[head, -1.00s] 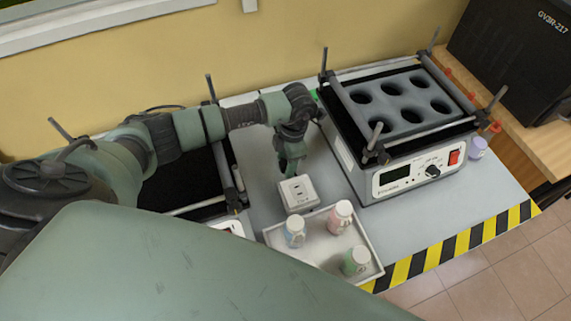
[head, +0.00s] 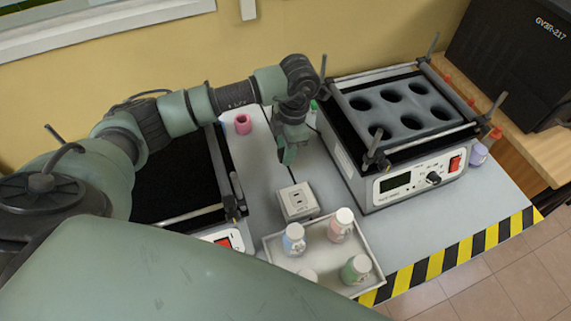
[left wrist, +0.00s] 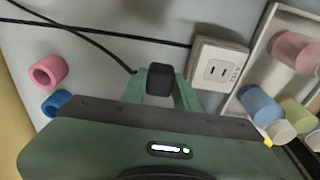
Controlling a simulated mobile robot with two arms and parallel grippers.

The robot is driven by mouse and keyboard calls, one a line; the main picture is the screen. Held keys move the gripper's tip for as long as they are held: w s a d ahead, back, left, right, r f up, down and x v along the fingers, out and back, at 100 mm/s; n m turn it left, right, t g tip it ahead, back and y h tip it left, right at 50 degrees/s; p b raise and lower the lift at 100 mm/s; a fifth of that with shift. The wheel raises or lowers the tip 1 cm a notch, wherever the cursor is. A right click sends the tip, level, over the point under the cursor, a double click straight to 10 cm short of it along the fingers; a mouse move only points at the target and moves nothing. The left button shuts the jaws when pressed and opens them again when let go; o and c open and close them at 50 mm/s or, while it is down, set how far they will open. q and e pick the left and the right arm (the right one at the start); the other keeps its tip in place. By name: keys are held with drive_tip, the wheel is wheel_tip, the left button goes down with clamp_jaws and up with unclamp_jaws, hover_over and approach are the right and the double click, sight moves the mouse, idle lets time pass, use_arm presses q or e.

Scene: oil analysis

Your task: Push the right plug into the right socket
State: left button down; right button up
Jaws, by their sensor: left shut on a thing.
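My left gripper (head: 287,157) hangs over the table between the two machines, behind the right socket (head: 298,203). In the left wrist view its green fingers (left wrist: 160,92) are shut on a black plug (left wrist: 160,78). A black cable runs close to the plug at the upper left. The socket also shows in the left wrist view (left wrist: 219,69) as a white box with dark slots in its face, right of the plug and apart from it. In the head view the plug is hidden by the gripper. My right gripper is not in view.
A white tray (head: 271,247) with several bottles stands in front of the socket. The right machine (head: 415,182), with a holed rack, stands right of it. A dark-topped machine (head: 175,185) stands left. A pink ring (head: 243,124) and a blue ring (left wrist: 57,102) lie on the table.

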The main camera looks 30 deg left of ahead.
use_arm(q)
wheel_tip(320, 180, up, 11)
drive_tip(key=b, duration=0.1)
idle(0.4)
drive_tip(key=p, duration=0.2)
hover_over(297, 199)
wheel_tip(297, 199, down, 8)
drive_tip(key=f, duration=0.1)
drive_tip(key=shift+w+d+r, duration=0.1)
drive_tip(key=shift+w+r, duration=0.1)
drive_tip(key=shift+f+b, duration=0.15)
drive_tip(key=shift+b, duration=0.25)
drive_tip(key=shift+f+b, duration=1.8)
drive_tip(key=shift+f, duration=0.95)
drive_tip(key=shift+b, duration=0.45)
drive_tip(key=shift+f+b, duration=0.6)
